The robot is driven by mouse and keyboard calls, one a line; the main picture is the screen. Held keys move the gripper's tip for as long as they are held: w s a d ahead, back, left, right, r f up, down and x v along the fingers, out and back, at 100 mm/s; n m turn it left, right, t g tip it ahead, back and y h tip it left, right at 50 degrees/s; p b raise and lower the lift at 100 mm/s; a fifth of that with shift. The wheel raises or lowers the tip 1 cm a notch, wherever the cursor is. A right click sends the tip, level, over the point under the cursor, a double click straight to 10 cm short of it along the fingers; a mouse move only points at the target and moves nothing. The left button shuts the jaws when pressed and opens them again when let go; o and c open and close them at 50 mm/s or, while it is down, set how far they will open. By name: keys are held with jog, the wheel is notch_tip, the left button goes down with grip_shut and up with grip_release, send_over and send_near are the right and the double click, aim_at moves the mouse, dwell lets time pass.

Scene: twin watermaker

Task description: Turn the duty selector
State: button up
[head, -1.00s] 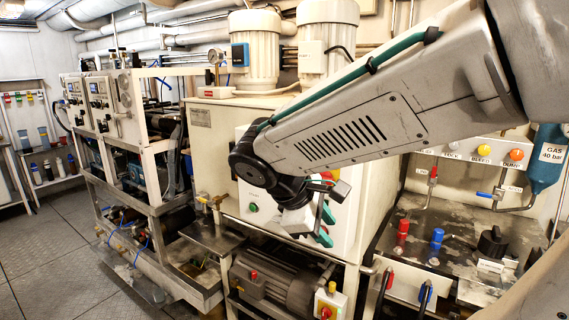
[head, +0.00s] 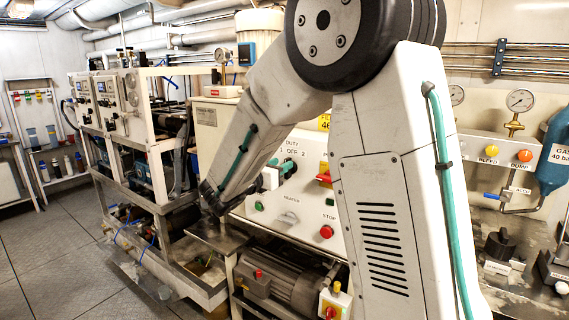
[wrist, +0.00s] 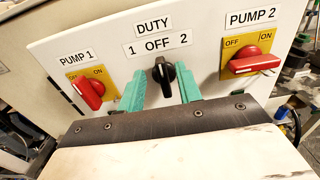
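The duty selector (wrist: 163,72) is a black knob on a white panel, under the label DUTY with 1, OFF and 2. In the wrist view its pointer stands roughly upright, towards OFF. My gripper (wrist: 160,92) is open, with one green finger on each side of the knob. A gap shows between the knob and each finger, so I see no grip on it. How deep the fingers reach around the knob I cannot tell. In the head view the DUTY label (head: 291,143) shows above my gripper (head: 281,172), and the knob is mostly hidden there.
The red PUMP 1 switch (wrist: 90,93) is left of the fingers and the red PUMP 2 switch (wrist: 252,64) is right. A green button (head: 259,206) and a red stop button (head: 326,232) sit lower on the panel. A motor (head: 277,275) stands below.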

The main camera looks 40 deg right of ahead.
aim_at(281, 163)
jog(key=shift+x, duration=1.45)
grip_shut()
jog(key=shift+n, duration=0.3)
jog(key=n, duration=0.2)
jog(key=w+n, duration=0.1)
jog(key=n, duration=0.1)
jog(key=shift+a+f, duration=0.15)
jog(key=shift+a, duration=0.05)
jog(key=shift+w+a+f+n, duration=0.1)
jog(key=shift+w+f+n, duration=0.1)
jog(key=shift+n, duration=0.85)
jog(key=shift+w+f+n, duration=0.1)
jog(key=shift+w+n, duration=0.05)
jog(key=shift+n, duration=0.9)
